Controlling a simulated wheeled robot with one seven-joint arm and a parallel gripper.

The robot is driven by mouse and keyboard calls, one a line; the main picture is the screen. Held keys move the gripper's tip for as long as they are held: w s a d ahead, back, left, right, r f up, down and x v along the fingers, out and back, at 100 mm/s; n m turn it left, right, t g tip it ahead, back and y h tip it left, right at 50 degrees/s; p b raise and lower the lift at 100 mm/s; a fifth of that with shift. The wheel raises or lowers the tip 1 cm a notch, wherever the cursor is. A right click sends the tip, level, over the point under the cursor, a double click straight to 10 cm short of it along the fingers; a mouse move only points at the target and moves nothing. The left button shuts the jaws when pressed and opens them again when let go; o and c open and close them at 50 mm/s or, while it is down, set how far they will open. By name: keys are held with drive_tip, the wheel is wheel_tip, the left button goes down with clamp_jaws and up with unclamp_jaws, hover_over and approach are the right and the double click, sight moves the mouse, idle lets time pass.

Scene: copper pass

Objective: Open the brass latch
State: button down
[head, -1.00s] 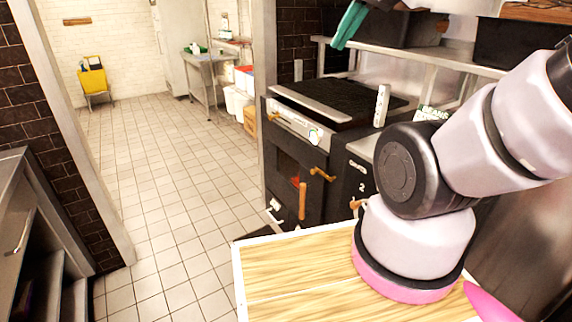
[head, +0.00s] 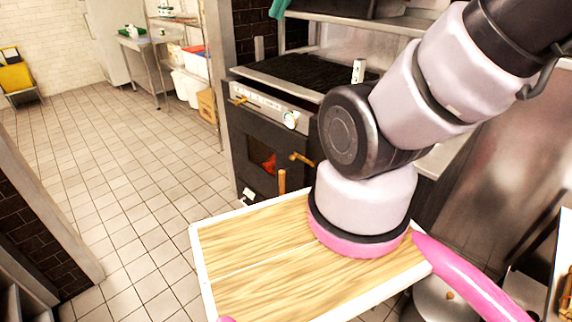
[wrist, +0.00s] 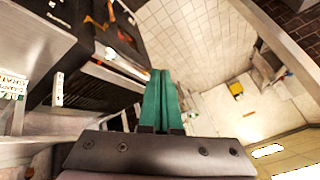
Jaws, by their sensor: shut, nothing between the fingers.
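A black oven (head: 262,138) with a steel front strip stands beyond my wooden top in the head view. A brass latch-like handle (head: 302,158) sticks out on its front, right of a small window with an orange glow. A second brass piece (head: 240,100) is at the upper left of the front. I cannot tell which is the task's latch. My gripper's teal fingers (wrist: 160,74) are together and empty in the wrist view. They hang in the air, apart from the oven and its brass parts (wrist: 98,22). In the head view only a teal bit shows at the top edge.
A black grill top (head: 305,82) lies on the oven, with a steel shelf above and behind it. An upright copper-coloured bar (head: 282,181) stands low at the oven front. Tiled floor (head: 120,160) is open on the left. A steel table (head: 140,55) stands farther back.

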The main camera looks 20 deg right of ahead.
sight(301, 160)
drive_tip(key=w+d+f+n+g+h, duration=0.25)
drive_tip(key=w+f+n+h, duration=0.2)
drive_tip(key=w+f, duration=0.7)
drive_tip(key=w+d+f+n+g+h, duration=0.25)
drive_tip(key=w+f+n+g, duration=0.2)
drive_tip(key=w+f, duration=0.75)
wheel_tip(301, 160, down, 35)
drive_tip(key=n+t+h, duration=0.5)
drive_tip(key=n+h, duration=0.1)
drive_tip(key=n, duration=1)
drive_tip(key=shift+w+d, duration=0.15)
drive_tip(key=shift+w, duration=0.25)
drive_tip(key=shift+d+f, duration=0.1)
drive_tip(key=shift+f, duration=0.05)
drive_tip(key=w+d, duration=0.3)
drive_tip(key=d, duration=0.5)
drive_tip(key=shift+w+d+f, duration=0.15)
drive_tip(key=shift+d+f, duration=0.2)
